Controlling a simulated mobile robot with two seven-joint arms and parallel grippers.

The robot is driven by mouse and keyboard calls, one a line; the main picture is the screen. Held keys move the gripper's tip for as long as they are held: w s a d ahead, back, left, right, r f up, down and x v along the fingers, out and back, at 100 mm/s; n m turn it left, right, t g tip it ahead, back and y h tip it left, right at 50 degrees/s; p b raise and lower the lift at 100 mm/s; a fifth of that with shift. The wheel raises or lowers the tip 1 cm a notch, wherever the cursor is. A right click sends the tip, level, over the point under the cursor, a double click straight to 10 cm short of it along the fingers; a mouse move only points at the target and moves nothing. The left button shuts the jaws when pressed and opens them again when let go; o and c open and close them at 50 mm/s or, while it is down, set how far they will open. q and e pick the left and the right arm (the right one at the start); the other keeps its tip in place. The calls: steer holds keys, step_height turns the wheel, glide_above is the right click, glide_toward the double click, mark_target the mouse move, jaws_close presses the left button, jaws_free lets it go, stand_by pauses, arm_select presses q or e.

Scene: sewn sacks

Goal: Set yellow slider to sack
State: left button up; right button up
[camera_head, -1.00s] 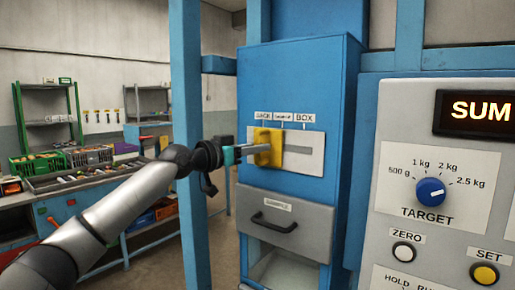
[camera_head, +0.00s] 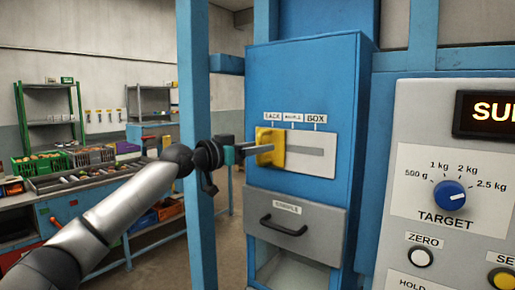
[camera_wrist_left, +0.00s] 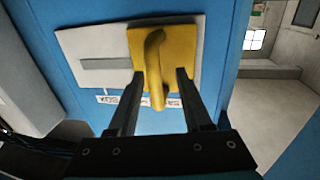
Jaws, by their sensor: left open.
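The yellow slider (camera_head: 270,147) sits at the left end of its slot on a light plate (camera_head: 318,165), under the SACK label (camera_head: 272,117). The slot is bare to its right, toward BOX (camera_head: 316,118). My left gripper (camera_head: 262,150) reaches it from the left. In the left wrist view, the yellow slider (camera_wrist_left: 140,48) has a curved handle that stands between the two open fingers of my left gripper (camera_wrist_left: 157,85). Small gaps seem to show on both sides of the handle, but I cannot tell whether a finger touches it. My right gripper is not in view.
The blue cabinet (camera_head: 300,75) has a grey SAMPLE drawer (camera_head: 290,225) below the slider. A blue post (camera_head: 194,120) stands close to my left wrist. A control panel (camera_head: 410,215) with a dial and buttons is at the right. A workbench with crates is behind.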

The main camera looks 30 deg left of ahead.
arm_select(q)
steer(key=b+v, duration=1.5)
stand_by(0.4)
steer(key=shift+s, duration=0.15)
stand_by(0.5)
